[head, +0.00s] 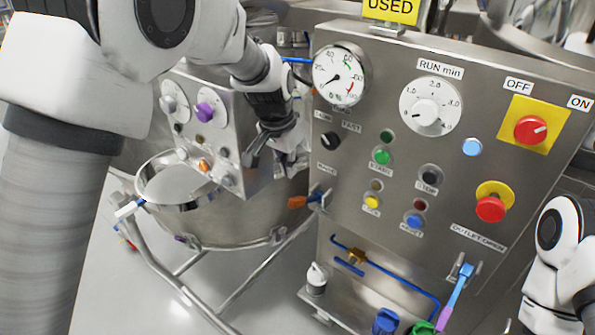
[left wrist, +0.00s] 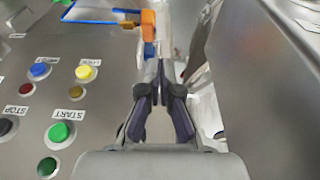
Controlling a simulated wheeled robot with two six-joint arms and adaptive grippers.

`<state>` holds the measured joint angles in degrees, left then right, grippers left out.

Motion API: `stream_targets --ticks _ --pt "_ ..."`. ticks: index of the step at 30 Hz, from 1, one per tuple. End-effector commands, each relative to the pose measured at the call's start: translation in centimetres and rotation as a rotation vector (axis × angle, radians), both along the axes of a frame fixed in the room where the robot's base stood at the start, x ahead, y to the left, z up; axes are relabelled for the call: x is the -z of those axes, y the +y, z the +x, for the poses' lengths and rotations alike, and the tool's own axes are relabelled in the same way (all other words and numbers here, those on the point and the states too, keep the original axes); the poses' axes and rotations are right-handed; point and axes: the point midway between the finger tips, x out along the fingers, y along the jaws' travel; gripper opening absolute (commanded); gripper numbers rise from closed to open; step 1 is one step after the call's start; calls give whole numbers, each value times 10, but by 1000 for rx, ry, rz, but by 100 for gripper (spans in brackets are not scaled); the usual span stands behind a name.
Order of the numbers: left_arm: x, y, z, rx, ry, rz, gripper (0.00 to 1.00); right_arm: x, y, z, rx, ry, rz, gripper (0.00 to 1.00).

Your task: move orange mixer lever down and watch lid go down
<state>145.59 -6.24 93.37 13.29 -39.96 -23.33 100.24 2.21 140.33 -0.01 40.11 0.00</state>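The orange mixer lever (head: 298,202) sticks out to the left from a blue-and-metal pivot at the control panel's left edge. In the left wrist view the orange lever (left wrist: 148,25) is at the top, beyond the fingertips. My left gripper (head: 273,153) is above the lever, between the panel and the mixer head, pointing down. The steel mixer bowl (head: 245,215) stands behind and left of the lever. I cannot clearly make out a lid. My right gripper is out of view.
The steel control panel (head: 455,75) with gauges, buttons and a red emergency stop (head: 490,208) stands close on the right. The mixer head (head: 210,125) with knobs is just left of the gripper. The bowl's tubular frame (head: 165,280) stands on open floor.

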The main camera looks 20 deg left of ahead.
Motion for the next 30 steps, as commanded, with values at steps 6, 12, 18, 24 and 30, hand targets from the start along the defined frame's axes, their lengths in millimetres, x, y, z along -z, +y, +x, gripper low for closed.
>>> stream_targets --ticks 6,12,18,24,30 --pt "-70 -9 2 33 -32 -8 0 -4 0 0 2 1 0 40" --pt "-44 -11 8 32 -27 -7 0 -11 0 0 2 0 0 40" --pt "-1 -15 18 32 -25 -7 0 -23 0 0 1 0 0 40" --pt "36 -15 18 30 -26 -8 0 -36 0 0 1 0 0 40" --pt "58 -11 7 30 -30 -7 0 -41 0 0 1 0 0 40"
